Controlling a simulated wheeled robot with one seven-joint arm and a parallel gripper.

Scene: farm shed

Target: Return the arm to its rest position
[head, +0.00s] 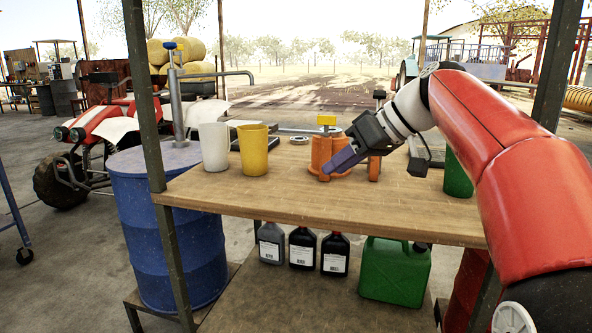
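My red and white arm reaches in from the right over the wooden workbench (340,207). My gripper (332,167) is at its end, above the bench top, pointing down and to the left. Its purple fingers overlap in this view an orange device (319,150) with a yellow top. I cannot tell whether they touch it. The fingers look close together from this side, but any gap between them is hidden. I see nothing clearly held.
A white cup (214,146) and a yellow cup (254,150) stand at the bench's left. A green container (456,175) stands behind my arm. Several dark bottles (302,248) and a green jerrycan (395,272) are below. A blue barrel (170,230) and metal posts (146,110) flank the bench.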

